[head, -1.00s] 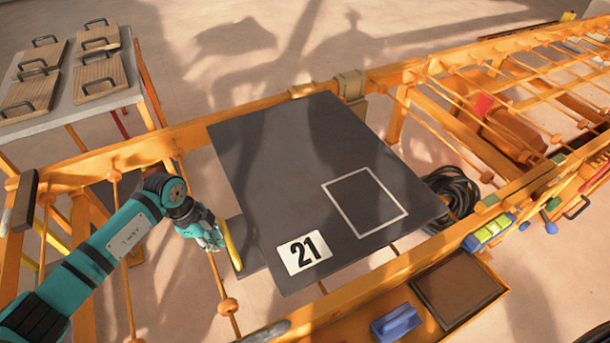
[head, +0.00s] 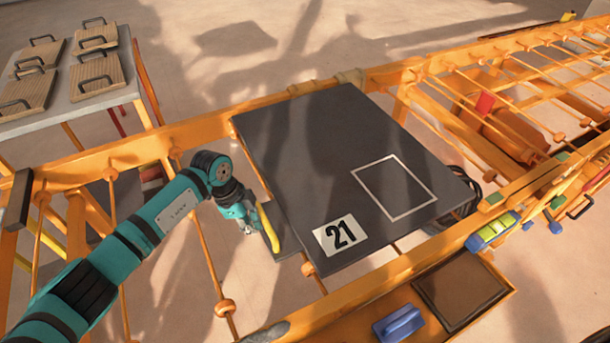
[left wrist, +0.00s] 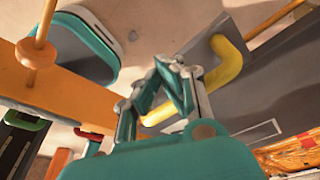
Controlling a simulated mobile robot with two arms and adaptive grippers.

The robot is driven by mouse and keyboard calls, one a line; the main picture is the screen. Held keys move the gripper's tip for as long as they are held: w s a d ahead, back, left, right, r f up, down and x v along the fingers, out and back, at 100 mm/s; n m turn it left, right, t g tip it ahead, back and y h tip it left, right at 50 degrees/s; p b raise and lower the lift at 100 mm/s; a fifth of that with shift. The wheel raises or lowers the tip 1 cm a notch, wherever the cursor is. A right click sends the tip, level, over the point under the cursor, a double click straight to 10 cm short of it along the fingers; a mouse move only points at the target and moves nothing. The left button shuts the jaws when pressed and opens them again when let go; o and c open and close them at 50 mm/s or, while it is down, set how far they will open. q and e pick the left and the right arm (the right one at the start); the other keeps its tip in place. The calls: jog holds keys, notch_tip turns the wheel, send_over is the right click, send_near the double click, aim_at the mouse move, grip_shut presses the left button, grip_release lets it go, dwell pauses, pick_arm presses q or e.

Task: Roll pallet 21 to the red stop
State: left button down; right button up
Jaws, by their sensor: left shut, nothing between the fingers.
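Pallet 21 (head: 310,150) is a dark flat board with a white square outline and a "21" label, lying on the orange roller frame. A yellow handle (head: 268,228) stands at its left edge on a small dark plate. My left gripper (head: 254,226) is shut and empty at the left side of the handle. In the left wrist view the shut fingers (left wrist: 168,75) are close beside the yellow handle (left wrist: 231,62); I cannot tell whether they touch. A red block (head: 484,104), perhaps the red stop, is farther right along the frame. My right gripper is out of view.
The orange frame (head: 400,268) continues to the right with bare rollers beyond the pallet. A black cable coil (head: 466,190) is at the pallet's right edge. A side table (head: 85,108) with handled wooden boards stands at back left. A blue-handled tool (head: 399,322) lies in front.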

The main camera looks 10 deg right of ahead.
pick_arm(q)
jog(key=d+b, duration=0.1)
jog(key=d, duration=0.1)
jog(key=w+d+b, duration=0.1)
jog(key=d, duration=0.1)
jog(key=d+b, duration=0.1)
jog(key=d, duration=0.1)
jog(key=shift+w+f, duration=0.1)
jog(key=shift+w, duration=0.25)
jog(key=shift+w+d, duration=0.1)
jog(key=shift+d, duration=0.25)
jog(key=shift+w+d+b, duration=0.1)
jog(key=shift+d+b, duration=0.35)
jog(key=shift+b, duration=0.15)
jog(key=shift+w+d+b, duration=0.3)
jog(key=shift+d+b, duration=0.45)
jog(key=shift+d, duration=0.35)
